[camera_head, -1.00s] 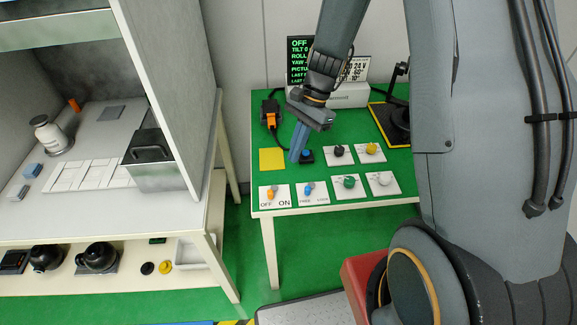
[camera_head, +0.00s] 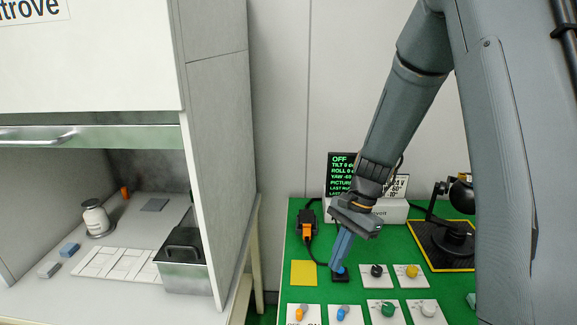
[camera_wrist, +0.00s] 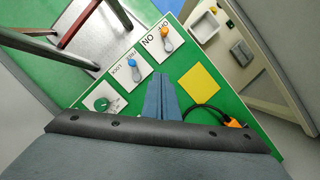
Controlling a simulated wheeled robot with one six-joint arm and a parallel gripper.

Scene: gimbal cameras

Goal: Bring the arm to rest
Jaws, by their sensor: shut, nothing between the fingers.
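My gripper (camera_head: 341,250) is above the green table (camera_head: 456,301), pointing down with its blue-grey fingers together. My arm reaches down from the upper right in the head view.
Switch and knob plates stand on the table, with an orange toggle (camera_head: 301,313), blue toggle (camera_head: 343,313) and green knob (camera_head: 388,309). A yellow square (camera_head: 303,273) lies left. A display (camera_head: 342,166) reads OFF. A cabinet (camera_head: 215,140) stands left.

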